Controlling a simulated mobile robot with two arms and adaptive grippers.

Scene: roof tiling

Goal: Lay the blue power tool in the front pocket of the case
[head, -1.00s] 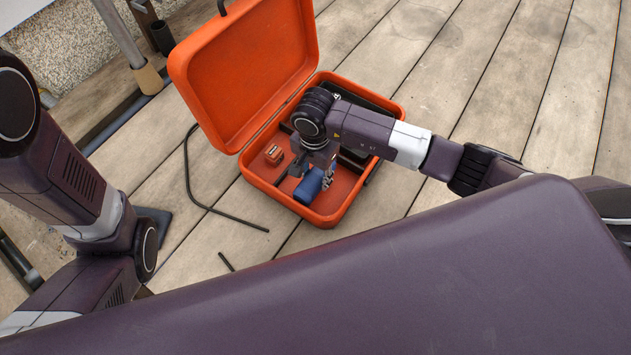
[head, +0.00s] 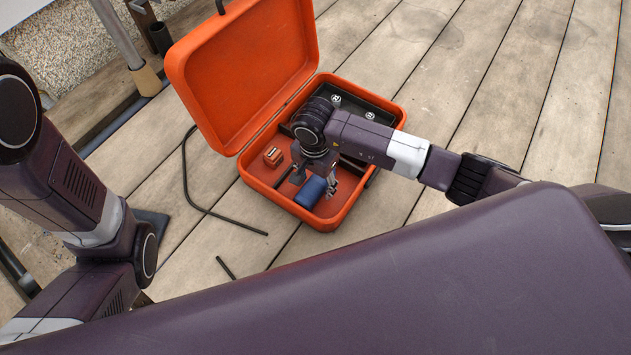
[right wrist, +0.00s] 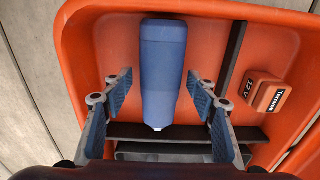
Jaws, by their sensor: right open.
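The blue power tool (head: 311,191) lies in the front part of the open orange case (head: 335,221). In the right wrist view the tool (right wrist: 163,68) lies on the orange floor, its narrow end toward a black divider (right wrist: 180,133). My right gripper (head: 318,178) is just above it and open. In the right wrist view its fingers (right wrist: 158,96) stand on either side of the tool, with a gap on each side. My left arm shows at the left of the head view, but its gripper is not visible.
A small orange block (head: 273,156) sits in the case's left part; it also shows in the right wrist view (right wrist: 268,95). The raised lid (head: 245,70) stands behind at left. A black cable (head: 190,190) lies on the planks. Planks at the right are clear.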

